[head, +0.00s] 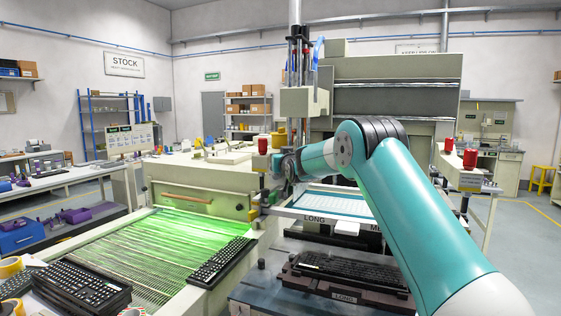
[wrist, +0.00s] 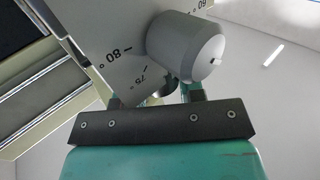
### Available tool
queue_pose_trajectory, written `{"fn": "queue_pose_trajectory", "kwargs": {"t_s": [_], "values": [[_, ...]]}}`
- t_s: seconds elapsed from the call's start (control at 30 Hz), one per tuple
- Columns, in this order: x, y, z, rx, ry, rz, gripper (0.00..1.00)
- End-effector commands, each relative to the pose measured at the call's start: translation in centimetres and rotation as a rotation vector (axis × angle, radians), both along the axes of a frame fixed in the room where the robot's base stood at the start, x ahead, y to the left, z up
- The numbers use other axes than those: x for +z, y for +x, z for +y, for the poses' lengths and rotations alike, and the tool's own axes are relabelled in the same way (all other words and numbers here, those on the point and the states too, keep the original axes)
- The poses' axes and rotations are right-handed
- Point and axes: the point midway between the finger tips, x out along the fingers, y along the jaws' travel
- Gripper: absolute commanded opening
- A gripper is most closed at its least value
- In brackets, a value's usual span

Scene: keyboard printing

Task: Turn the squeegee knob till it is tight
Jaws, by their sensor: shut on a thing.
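In the wrist view, a pale grey cylindrical knob (wrist: 187,47) stands in front of a light plate (wrist: 103,30) marked with an angle scale, with 80, 75 and 60 readable. My gripper (wrist: 155,98) is just below it, with its dark bar across the lower part of the picture and two short fingers pointing up. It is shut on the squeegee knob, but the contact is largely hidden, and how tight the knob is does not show. In the head view, my teal arm reaches to the press, and the fingertips are too small to make out.
The screen frame (head: 330,203) marked LONG lies beside my wrist, above a keyboard on a dark fixture (head: 345,283). A green-lit conveyor (head: 150,255) carries a keyboard at left, and stacked keyboards (head: 75,287) are nearby.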

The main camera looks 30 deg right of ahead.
Motion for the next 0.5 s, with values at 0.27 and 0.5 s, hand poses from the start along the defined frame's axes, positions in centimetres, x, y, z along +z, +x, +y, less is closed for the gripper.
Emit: {"fn": "queue_pose_trajectory", "kwargs": {"t_s": [0.27,0.5], "values": [[-0.01,-0.09,0.01,-0.091,-0.001,-0.003,0.12],[0.05,-0.11,-0.06,-0.092,-0.001,-0.003,0.12]]}}
